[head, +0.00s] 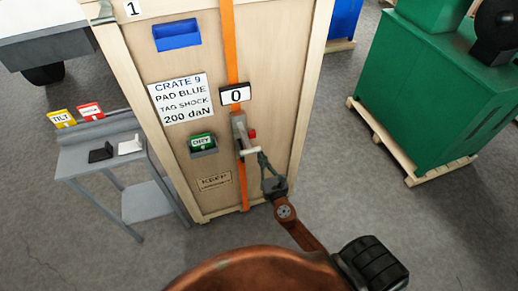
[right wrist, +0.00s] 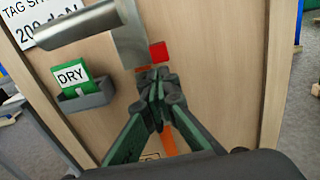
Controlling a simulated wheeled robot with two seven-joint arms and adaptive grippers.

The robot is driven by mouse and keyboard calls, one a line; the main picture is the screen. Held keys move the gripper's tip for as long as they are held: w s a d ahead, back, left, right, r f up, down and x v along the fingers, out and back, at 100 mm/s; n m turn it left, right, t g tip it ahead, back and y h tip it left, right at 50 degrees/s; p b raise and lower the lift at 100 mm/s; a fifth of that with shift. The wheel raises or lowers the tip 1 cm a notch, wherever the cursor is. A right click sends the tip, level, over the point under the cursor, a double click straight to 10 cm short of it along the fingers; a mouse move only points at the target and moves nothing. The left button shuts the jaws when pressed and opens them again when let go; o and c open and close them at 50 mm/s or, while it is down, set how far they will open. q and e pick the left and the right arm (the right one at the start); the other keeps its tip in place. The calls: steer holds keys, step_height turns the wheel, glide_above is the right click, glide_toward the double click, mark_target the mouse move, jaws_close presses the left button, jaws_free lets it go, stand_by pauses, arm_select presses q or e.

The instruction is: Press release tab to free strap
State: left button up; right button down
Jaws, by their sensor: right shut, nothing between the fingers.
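An orange strap (head: 228,40) runs down the front of the wooden crate (head: 283,90); a short piece shows in the right wrist view (right wrist: 168,138). A grey metal ratchet (head: 239,130) with a pale handle bar (right wrist: 75,25) sits on the strap. The red release tab (head: 252,133) is on the ratchet's right side; it also shows in the right wrist view (right wrist: 158,52). My right gripper (right wrist: 160,85) is shut and empty, its fingertips just below the red tab. I cannot tell whether they touch it. My left gripper is not in view.
A display (head: 236,95) reading 0 is above the ratchet. A green DRY card (right wrist: 71,77) sits in a grey holder left of it. A grey side table (head: 88,155) stands left of the crate, a green machine (head: 425,90) on a pallet to the right.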

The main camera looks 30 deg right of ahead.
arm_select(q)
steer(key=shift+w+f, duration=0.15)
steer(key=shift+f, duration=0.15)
arm_select(e)
steer(key=v, duration=0.3)
steer(key=shift+s+a, duration=0.1)
steer(key=shift+s, duration=0.15)
stand_by(0.4)
